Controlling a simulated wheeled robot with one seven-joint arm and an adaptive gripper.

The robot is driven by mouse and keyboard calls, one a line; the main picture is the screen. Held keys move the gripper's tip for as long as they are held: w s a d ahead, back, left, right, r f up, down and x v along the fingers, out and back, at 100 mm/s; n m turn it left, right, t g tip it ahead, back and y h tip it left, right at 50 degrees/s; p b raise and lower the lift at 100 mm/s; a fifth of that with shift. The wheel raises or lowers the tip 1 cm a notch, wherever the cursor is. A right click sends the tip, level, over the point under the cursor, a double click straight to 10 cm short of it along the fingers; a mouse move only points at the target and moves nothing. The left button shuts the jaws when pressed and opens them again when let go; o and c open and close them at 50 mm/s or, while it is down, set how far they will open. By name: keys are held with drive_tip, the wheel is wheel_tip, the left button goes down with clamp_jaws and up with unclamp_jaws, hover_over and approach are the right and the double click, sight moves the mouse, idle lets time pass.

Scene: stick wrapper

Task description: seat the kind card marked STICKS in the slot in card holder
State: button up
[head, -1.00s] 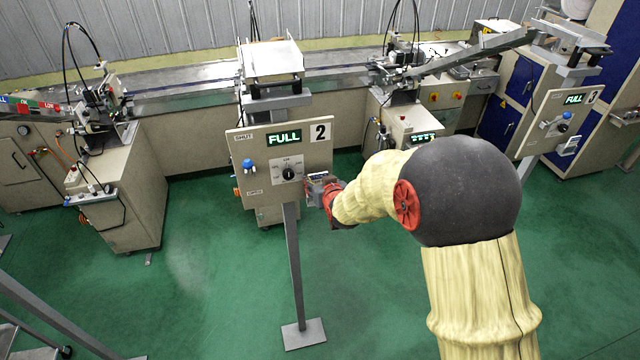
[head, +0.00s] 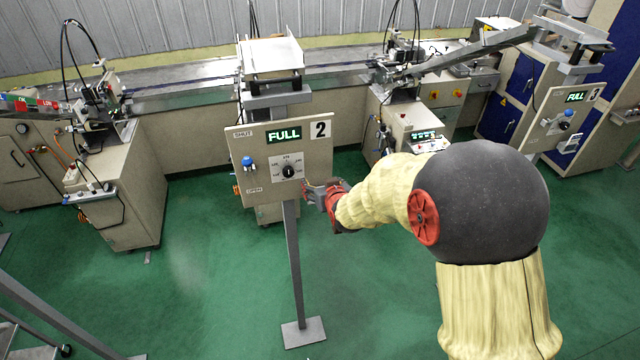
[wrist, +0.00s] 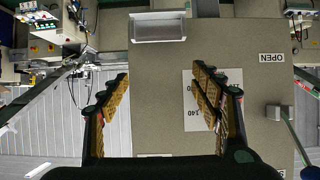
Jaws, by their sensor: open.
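My gripper (head: 316,194) is at the lower right edge of the panel (head: 262,165) marked 2. In the wrist view my gripper (wrist: 160,76) has its two fingers spread wide, with nothing between them but the beige panel face behind. A shallow metal holder (wrist: 158,27) is fixed to the panel beyond the fingertips, apart from them; it looks like the card holder. Its face is pale grey, with no readable lettering, so I cannot tell whether a card sits in it. I cannot pick out a card marked STICKS in either view.
Panel 2 has a lit FULL display (head: 284,135), a black dial (head: 289,171) and a blue knob (head: 247,163). In the wrist view a finger partly covers the dial's white plate (wrist: 232,76). A similar panel (head: 562,120) marked 3 stands right.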

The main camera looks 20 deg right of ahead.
drive_tip(key=b+v, duration=0.1)
drive_tip(key=v, duration=0.7)
drive_tip(key=shift+s+r, duration=0.15)
drive_tip(key=shift+s, duration=0.2)
drive_tip(key=shift+o, duration=0.6)
drive_tip(key=shift+s+r+b, duration=0.15)
drive_tip(key=shift+s+b, duration=0.2)
drive_tip(key=shift+s, duration=0.05)
